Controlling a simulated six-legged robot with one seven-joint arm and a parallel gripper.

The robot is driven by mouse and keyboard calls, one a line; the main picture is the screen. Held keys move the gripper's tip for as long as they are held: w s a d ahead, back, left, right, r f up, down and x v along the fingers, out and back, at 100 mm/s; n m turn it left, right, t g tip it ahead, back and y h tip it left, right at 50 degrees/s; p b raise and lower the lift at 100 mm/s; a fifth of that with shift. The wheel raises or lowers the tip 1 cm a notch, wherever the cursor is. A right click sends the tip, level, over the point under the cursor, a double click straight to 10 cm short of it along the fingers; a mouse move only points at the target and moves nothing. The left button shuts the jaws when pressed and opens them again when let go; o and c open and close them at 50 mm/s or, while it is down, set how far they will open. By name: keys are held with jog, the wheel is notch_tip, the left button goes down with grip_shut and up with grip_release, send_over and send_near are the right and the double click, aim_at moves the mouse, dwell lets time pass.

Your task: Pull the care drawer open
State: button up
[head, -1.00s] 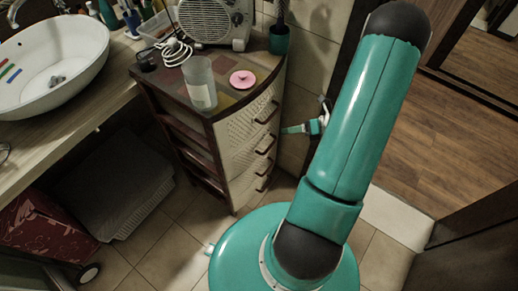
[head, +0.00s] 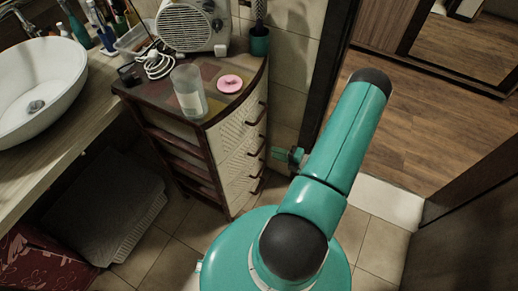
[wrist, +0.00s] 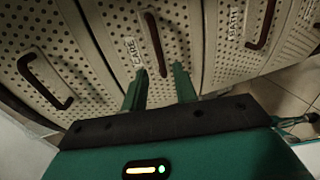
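The drawer unit (head: 225,165) stands in the middle of the head view, with its perforated cream drawers closed. In the wrist view the care drawer (wrist: 185,28), labelled CARE, is the second from the left. Its dark curved handle (wrist: 154,42) runs between the fingers' line of reach. My gripper (wrist: 158,85) is open, with its two green fingers apart and pointing at that drawer, one on each side of the handle's lower end. I cannot tell whether they touch it. In the head view my gripper (head: 275,154) is close to the drawer fronts.
The BATH drawer (wrist: 235,55) is beside the care drawer in the wrist view. A clear bottle (head: 188,92), pink disc (head: 230,83) and fan heater (head: 190,25) stand on the unit. A basin (head: 35,80) is at left. A door frame stands right of the unit.

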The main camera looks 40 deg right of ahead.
aim_at(260, 149)
jog(key=x, duration=0.8)
jog(key=shift+a, duration=0.15)
grip_shut()
